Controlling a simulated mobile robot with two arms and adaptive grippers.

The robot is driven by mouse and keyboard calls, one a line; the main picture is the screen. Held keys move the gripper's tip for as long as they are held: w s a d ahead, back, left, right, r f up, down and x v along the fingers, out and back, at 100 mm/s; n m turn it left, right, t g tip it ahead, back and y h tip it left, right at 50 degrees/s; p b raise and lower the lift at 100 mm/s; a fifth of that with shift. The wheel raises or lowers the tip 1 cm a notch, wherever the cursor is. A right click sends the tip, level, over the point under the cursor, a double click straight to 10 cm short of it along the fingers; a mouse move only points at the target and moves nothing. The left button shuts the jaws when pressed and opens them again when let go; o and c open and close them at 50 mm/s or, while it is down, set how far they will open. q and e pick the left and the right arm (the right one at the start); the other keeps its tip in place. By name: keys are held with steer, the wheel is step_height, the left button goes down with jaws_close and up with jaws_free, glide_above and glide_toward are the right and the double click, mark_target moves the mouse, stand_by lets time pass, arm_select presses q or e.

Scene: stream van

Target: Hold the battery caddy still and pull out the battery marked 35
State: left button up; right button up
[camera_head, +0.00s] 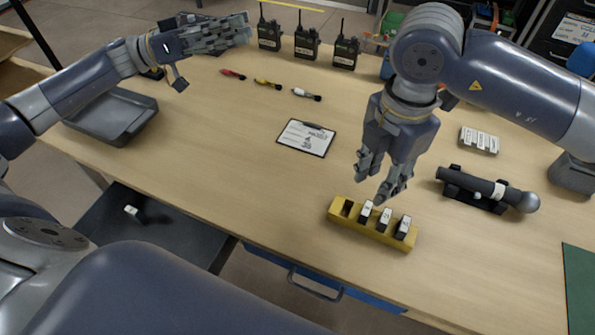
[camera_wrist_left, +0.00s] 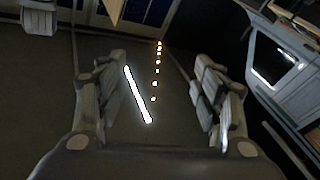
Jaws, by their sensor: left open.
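The yellow battery caddy (camera_head: 347,222) sits on the table at front centre-right. Its leftmost slot looks empty. Three dark batteries with white tops stand in it: a left one (camera_head: 366,210), a middle one (camera_head: 384,217) and a right one (camera_head: 403,227). Their markings are too small to read. My right gripper (camera_head: 378,181) points down just above and behind the caddy, fingers apart, with nothing seen between them. My left gripper (camera_head: 245,28) is far off at the back left, above the table edge. Its parted, empty fingers show in the left wrist view (camera_wrist_left: 168,100).
Several radios (camera_head: 306,43) stand at the back. A clipboard (camera_head: 306,138) lies mid-table. A dark flashlight-like tool (camera_head: 480,187) rests in a cradle right of the caddy. A grey tray (camera_head: 112,113) is at left. A small white-labelled item (camera_head: 132,211) lies on a dark surface below.

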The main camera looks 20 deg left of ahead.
arm_select(q)
steer(key=s+d+f+m+g, duration=0.5)
steer(key=d+f+g, duration=0.1)
steer(key=d+f, duration=0.5)
steer(key=m+g+y, duration=0.3)
steer(key=m+g, duration=0.2)
steer(key=m, duration=0.1)
glide_toward(342, 205)
steer(key=shift+y, duration=0.3)
steer(key=x, duration=0.6)
steer(key=r+x, duration=0.1)
steer(key=x, duration=0.2)
steer(key=shift+d+f, duration=0.2)
steer(key=shift+d, duration=0.35)
steer(key=shift+c, duration=0.2)
